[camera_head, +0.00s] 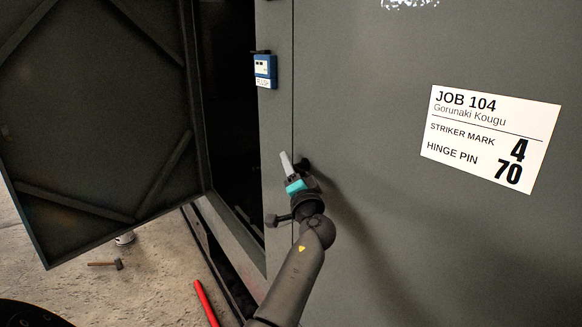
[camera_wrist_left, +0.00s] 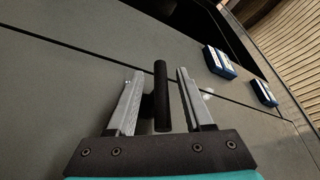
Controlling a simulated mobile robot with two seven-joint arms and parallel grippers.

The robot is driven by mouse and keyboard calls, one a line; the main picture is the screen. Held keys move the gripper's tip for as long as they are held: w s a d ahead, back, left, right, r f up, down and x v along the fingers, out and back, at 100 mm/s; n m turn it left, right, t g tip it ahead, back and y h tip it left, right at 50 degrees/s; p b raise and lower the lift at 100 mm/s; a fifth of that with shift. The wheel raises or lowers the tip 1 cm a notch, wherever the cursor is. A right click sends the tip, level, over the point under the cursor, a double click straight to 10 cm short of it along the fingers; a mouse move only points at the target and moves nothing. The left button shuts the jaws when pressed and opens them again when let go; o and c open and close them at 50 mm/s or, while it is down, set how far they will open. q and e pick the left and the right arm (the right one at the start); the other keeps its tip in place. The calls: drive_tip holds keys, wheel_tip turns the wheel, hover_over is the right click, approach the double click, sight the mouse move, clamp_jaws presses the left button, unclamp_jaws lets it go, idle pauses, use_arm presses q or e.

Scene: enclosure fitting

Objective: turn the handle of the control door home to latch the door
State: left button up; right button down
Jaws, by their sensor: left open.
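The door's black handle (camera_wrist_left: 161,98) stands between the two open fingers of my left gripper (camera_wrist_left: 158,75) in the left wrist view, with no clear contact on either finger. In the head view the gripper (camera_head: 287,162) is up against the grey door (camera_head: 400,235) near its left seam. A small black part of the handle (camera_head: 305,164) shows just right of the fingers; the rest is hidden by the gripper. The door lies flush with the panel left of the seam, as far as I can tell. My right gripper is not in view.
A second dark fitting (camera_head: 277,220) sits lower left of the gripper. A blue device (camera_head: 264,68) is on the strip above. Another grey door (camera_head: 95,110) hangs open at left. A hammer (camera_head: 106,264) and a red bar (camera_head: 206,303) lie on the floor. A label (camera_head: 490,137) is at right.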

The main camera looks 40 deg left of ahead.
use_arm(q)
drive_tip(key=shift+c, duration=0.2)
clamp_jaws()
drive_tip(key=shift+r, duration=0.1)
